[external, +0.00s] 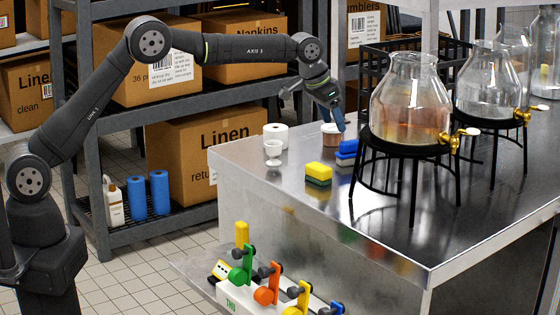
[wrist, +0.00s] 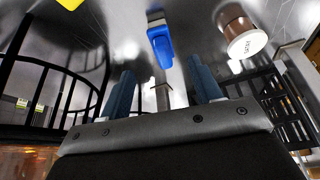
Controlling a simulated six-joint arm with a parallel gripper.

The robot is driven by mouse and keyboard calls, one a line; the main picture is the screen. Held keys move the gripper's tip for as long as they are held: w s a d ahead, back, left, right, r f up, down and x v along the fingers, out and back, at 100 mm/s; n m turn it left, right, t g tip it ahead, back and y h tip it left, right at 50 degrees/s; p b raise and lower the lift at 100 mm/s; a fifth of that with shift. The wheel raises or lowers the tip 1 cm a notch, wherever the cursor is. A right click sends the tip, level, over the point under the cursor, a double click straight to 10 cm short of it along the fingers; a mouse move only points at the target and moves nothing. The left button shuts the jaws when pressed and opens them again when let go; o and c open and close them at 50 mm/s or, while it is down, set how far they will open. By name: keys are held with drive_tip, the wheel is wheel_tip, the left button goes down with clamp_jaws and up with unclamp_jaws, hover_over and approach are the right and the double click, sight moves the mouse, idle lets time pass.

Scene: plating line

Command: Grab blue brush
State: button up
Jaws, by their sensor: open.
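The blue brush (external: 347,153) lies on the steel counter, partly behind the black stand of the front jar in the external view. In the wrist view the blue brush (wrist: 160,44) is at the top middle, with a blue handle toward me and a pale grey end away. My gripper (external: 312,111) is above the far part of the counter, near the brush and above a tub. Its two blue-grey fingers are spread wide. In the wrist view my gripper (wrist: 163,82) shows nothing between its fingers, and the brush is beyond the fingertips.
A brown tub with a white lid (external: 331,136) stands close to the brush. A yellow-green sponge (external: 319,174), a white cup (external: 273,152) and a white roll (external: 276,135) are nearby. Glass jars (external: 411,100) on black stands block the right side.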

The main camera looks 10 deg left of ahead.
sight(341, 142)
drive_tip(key=x, duration=1.1)
drive_tip(key=shift+s+a, duration=0.1)
drive_tip(key=shift+a, duration=0.1)
drive_tip(key=c, duration=1)
drive_tip(key=shift+c, duration=0.4)
drive_tip(key=shift+r, duration=0.1)
